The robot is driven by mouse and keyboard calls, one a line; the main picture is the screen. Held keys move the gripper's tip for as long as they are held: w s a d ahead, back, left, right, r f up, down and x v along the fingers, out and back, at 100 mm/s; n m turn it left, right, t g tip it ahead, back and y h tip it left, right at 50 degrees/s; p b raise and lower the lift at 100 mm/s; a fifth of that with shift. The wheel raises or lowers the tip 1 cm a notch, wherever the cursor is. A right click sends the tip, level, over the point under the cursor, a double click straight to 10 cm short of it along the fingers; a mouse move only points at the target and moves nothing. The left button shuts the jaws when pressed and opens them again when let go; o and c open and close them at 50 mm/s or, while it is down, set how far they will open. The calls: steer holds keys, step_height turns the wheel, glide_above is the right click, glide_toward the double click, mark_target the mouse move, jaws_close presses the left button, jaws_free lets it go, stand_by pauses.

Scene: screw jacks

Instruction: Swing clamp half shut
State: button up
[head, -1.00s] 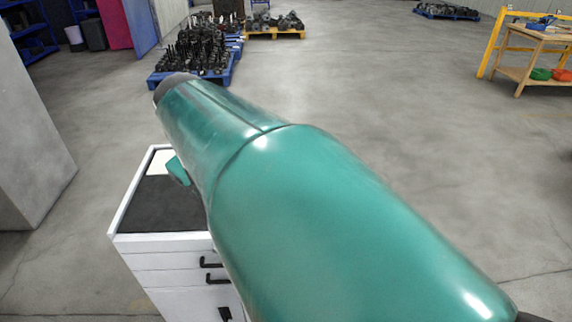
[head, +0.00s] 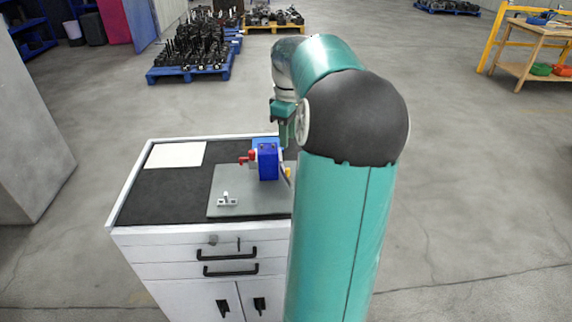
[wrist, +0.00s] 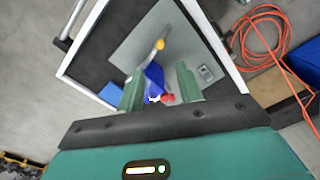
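The clamp's blue body (head: 268,162) stands on a grey plate (head: 222,187) on the cabinet top, with red parts (head: 247,158) on its left side. A yellow knob (head: 288,171) shows at its right, partly hidden by my arm. My gripper (head: 285,128) is above and just behind the blue body. In the wrist view my gripper (wrist: 159,76) is open, its two green fingers apart. The blue body (wrist: 153,79) appears between them, with the yellow knob (wrist: 160,45) beyond. I cannot tell whether the fingers touch anything. The clamp's swing angle is unclear.
A small metal bracket (head: 228,201) sits on the plate's front left. A white sheet (head: 175,155) lies on the dark cabinet top (head: 160,199). An orange hose (wrist: 278,32) lies on the floor beside the cabinet. A grey block (head: 30,140) stands at left.

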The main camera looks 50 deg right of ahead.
mark_target(288, 169)
step_height(288, 169, down, 11)
stand_by(0.3)
jaws_close()
